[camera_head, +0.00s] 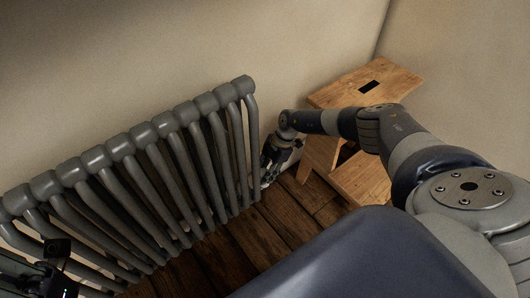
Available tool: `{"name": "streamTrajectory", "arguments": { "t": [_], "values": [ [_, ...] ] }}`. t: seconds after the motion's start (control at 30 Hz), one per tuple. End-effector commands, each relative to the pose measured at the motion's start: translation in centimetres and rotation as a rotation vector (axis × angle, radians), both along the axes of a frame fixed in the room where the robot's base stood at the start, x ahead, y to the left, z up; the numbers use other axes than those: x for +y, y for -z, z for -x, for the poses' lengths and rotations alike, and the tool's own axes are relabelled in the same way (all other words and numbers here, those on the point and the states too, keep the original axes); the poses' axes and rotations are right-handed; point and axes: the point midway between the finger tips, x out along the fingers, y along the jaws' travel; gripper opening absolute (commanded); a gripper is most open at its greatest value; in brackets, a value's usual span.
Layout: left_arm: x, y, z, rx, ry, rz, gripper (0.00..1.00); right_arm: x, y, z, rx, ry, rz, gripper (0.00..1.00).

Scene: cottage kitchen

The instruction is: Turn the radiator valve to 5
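The grey column radiator (125,150) stands along the wall on the left. My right arm reaches in from the right, and my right gripper (268,172) points down beside the radiator's right end, low near the floor. The gripper is small and dark here, and I cannot tell whether its fingers are open or shut. I cannot make out the radiator valve or its numbers; the gripper covers part of the area at that end. Part of my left gripper (52,272) shows in the bottom left corner, in front of the radiator; its fingers are not clear.
A wooden step stool (372,84) with a slot in its top stands in the corner, right of my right gripper and behind my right forearm. The plank floor (240,245) between the radiator and my body is bare. Plain walls close off the back and right.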

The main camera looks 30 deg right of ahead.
Motion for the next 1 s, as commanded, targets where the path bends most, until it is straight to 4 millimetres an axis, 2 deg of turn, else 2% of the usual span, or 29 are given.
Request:
{"name": "streamTrajectory", "arguments": {
  "t": [0.03,0.07,0.4,0.53,0.67,1.0],
  "values": [
    [0.0,0.0,0.0,0.0,0.0,0.0,0.0,0.0,0.0,0.1,0.001,0.0,0.0,0.47],
    [0.0,0.0,0.0,0.0,0.0,0.0,0.0,0.0,0.0,0.1,0.001,0.0,0.0,0.53],
    [0.1,-0.2,0.0,-0.005,-0.002,0.002,0.0,-0.1,-0.1,0.0,0.0,-0.001,0.0,0.53],
    [0.1,-0.1,0.0,-0.004,-0.001,0.002,0.0,-0.4,-0.9,0.0,-0.002,0.001,0.0,0.53],
    [0.0,-0.1,0.0,-0.003,-0.001,0.002,0.0,-1.3,-2.7,0.1,-0.003,0.001,0.0,0.53],
    [0.0,0.0,0.0,-0.002,-0.001,0.0,0.0,-3.8,-9.1,0.5,-0.002,0.0,0.0,0.53]
  ]
}}
